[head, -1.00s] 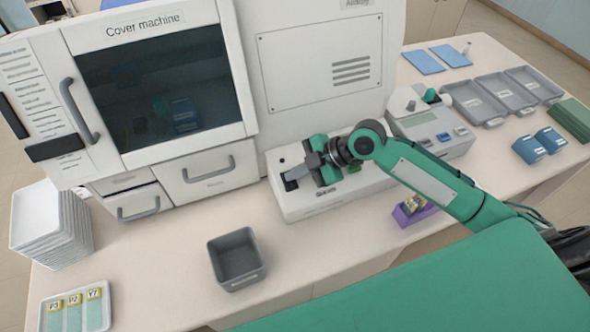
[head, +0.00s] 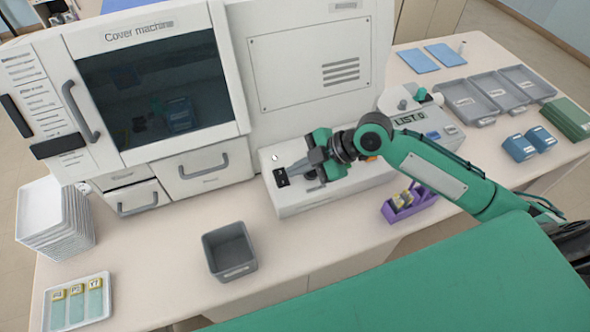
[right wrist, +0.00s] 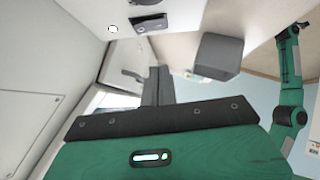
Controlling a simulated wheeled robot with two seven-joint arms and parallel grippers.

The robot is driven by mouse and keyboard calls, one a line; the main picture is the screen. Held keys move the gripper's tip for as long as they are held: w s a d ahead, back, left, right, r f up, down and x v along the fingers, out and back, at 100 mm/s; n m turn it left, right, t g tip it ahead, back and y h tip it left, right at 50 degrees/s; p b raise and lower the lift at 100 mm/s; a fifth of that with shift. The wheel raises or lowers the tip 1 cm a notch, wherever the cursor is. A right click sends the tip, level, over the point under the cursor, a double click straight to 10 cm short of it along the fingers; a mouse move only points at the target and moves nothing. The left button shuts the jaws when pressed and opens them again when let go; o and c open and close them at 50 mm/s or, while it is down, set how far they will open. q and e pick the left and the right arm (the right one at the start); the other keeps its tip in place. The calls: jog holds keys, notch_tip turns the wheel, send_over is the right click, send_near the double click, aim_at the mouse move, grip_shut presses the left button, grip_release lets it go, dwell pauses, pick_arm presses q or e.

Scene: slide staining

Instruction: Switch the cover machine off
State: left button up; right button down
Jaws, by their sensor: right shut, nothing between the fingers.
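The cover machine (head: 150,100) is the large white cabinet with a dark window at the back left of the bench. In front of its right side is a low white unit (head: 300,205) with a small black switch panel (head: 281,177) on top. The panel also shows in the right wrist view (right wrist: 149,22), with a small round light spot beside it. My right gripper (head: 291,168) is shut and empty, its fingers just above and beside the panel. Contact cannot be made out. It also shows in the wrist view (right wrist: 158,85).
A grey bin (head: 230,252), a slide tray (head: 76,303) and stacked white trays (head: 52,217) stand at the left. A purple rack (head: 408,203) is in front of my right arm. A small device (head: 420,120) and grey trays (head: 490,97) are at the right.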

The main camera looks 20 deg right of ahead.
jog(key=b+v, duration=0.3)
jog(key=v, duration=0.4)
jog(key=shift+d+r, duration=0.15)
jog(key=shift+d, duration=0.15)
jog(key=shift+s, duration=0.2)
jog(key=shift+w+d+r+b, duration=0.15)
jog(key=shift+w+b, duration=0.2)
jog(key=shift+b, duration=1.55)
jog(key=shift+w+d+r+b, duration=0.15)
jog(key=shift+w+b, duration=0.2)
jog(key=shift+b, duration=1.55)
jog(key=shift+a, duration=0.1)
jog(key=shift+a, duration=0.1)
